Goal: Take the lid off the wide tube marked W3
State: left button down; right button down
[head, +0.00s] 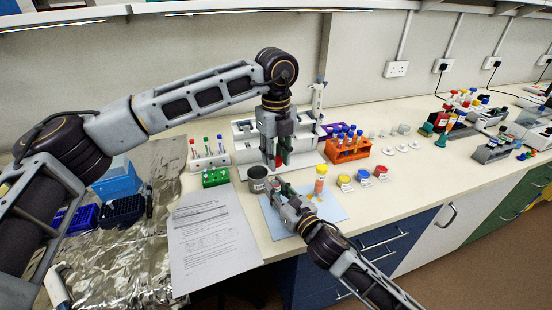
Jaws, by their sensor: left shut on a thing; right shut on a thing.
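My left gripper (278,165) points straight down at the middle of the bench and is shut on a small red thing (278,162), which looks like a lid. My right gripper (277,187) is just below it, reaching in from the lower right. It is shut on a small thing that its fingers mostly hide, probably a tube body. A wide tube with an orange-yellow lid (320,180) stands upright just right of my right gripper. The markings are too small to read, so I cannot tell which tube is W3.
A dark grey cup (258,180) is close left of my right gripper. A light blue mat (328,208) lies under it. An orange rack (347,154) with blue-capped tubes stands behind right. Yellow, blue and red lidded pots (363,175) sit right. Papers (214,240) lie left.

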jog(key=c, duration=1.2)
grip_release()
jog(key=shift+o, duration=0.2)
jog(key=shift+s, duration=0.15)
jog(key=shift+v, duration=5.85)
